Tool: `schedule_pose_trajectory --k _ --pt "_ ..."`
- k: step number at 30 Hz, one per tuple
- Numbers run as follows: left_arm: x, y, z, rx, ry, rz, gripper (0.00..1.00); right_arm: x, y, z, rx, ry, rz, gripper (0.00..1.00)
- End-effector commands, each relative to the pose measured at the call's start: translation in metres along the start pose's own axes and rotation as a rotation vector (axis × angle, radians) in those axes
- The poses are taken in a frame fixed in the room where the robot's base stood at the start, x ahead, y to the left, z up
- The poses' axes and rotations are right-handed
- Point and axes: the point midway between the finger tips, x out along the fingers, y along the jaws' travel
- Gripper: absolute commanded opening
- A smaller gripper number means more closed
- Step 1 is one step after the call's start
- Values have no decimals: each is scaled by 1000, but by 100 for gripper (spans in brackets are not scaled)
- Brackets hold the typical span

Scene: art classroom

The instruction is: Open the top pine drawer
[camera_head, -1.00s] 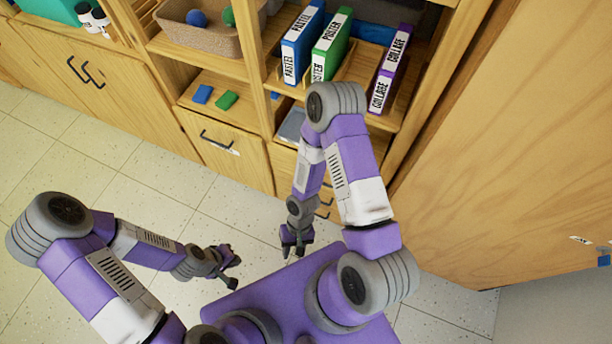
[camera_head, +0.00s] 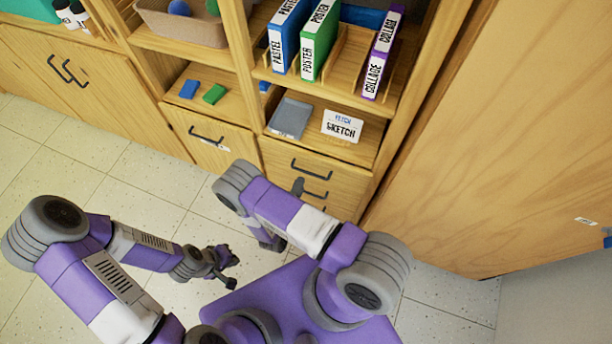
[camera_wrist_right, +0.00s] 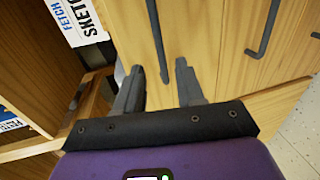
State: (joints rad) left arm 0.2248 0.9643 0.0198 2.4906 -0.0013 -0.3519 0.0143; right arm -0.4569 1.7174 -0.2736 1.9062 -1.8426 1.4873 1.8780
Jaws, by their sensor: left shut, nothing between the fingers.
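The top pine drawer (camera_head: 335,180) is under the open shelf with the sketch sign and looks closed. Its dark bar handle (camera_head: 311,170) shows in the head view. The handle also shows in the right wrist view (camera_wrist_right: 156,30), running lengthwise between my right fingers in the picture. My right gripper (camera_wrist_right: 159,67) is open and empty, facing the drawer front. I cannot tell how far its tips are from the handle. In the head view my right arm mostly hides that gripper. My left gripper (camera_head: 229,272) is shut and empty above the floor, away from the drawers.
A second drawer handle (camera_wrist_right: 265,30) lies to the right in the wrist view. The sketch sign (camera_head: 342,126) and a grey book (camera_head: 290,117) sit on the shelf above. A tall wooden panel (camera_head: 510,140) stands right of the drawers. Floor at left is clear.

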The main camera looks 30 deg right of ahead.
Motion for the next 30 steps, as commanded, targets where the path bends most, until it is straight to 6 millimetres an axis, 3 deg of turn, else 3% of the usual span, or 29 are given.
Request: schedule_pose_trajectory --k 9,21,30 --pt "13 -5 -1 0 0 0 0 49 -2 1 1 -7 -2 38" --pt "14 -5 -1 0 0 0 0 60 0 2 -2 -7 -3 38" --pt "14 -5 -1 0 0 0 0 60 0 2 -2 -7 -3 0"
